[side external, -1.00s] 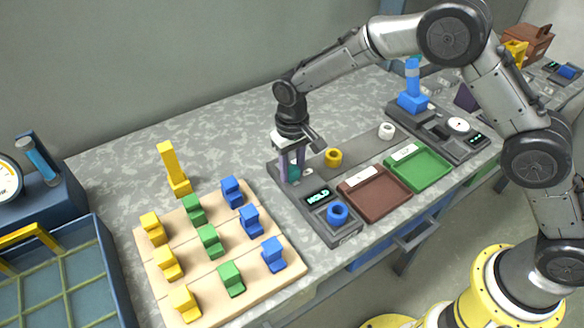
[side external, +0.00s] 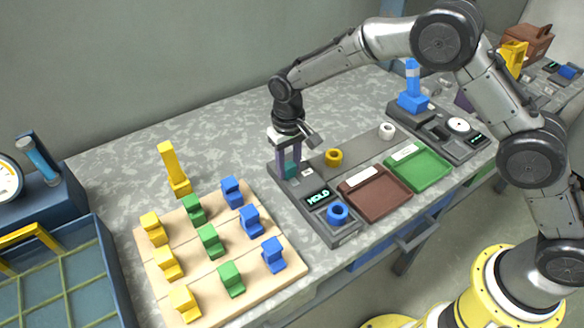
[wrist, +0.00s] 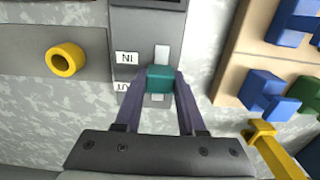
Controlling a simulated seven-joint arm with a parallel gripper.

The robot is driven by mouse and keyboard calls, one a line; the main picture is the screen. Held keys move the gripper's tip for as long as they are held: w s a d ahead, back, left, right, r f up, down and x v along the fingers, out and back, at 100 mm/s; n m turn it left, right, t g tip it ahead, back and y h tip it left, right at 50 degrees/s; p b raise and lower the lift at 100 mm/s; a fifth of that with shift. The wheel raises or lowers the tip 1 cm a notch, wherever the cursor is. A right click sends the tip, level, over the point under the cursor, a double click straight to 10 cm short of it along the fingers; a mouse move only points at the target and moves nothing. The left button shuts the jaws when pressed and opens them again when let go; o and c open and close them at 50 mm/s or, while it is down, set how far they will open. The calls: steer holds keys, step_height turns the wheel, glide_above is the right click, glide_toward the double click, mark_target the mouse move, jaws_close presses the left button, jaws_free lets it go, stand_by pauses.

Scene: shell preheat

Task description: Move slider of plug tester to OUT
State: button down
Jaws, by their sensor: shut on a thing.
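The plug tester (side external: 305,186) is a dark grey panel with a lit display (side external: 318,196) reading HOLD. In the wrist view its panel (wrist: 140,25) has a pale slot (wrist: 162,54) beside an IN label (wrist: 127,57) and a partly hidden OUT label (wrist: 122,86). The teal slider (wrist: 160,80) sits in the slot, about level with the OUT label and past the IN label. My gripper (side external: 290,166) points down at the tester's back end, its two purple fingers shut on the slider. The slider's base is hidden.
A blue ring (side external: 338,212) sits on the tester's front. A yellow ring (side external: 334,157), a brown tray (side external: 375,190) and a green tray (side external: 420,166) lie to the right. A wooden board (side external: 218,262) with several coloured blocks and a tall yellow piece (side external: 174,172) stand left.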

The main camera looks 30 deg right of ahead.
steer(key=shift+w+r, duration=0.15)
steer(key=shift+w, duration=1.65)
steer(key=shift+c, duration=2.4)
jaws_free()
step_height(320, 180, up, 14)
steer(key=shift+f, duration=0.2)
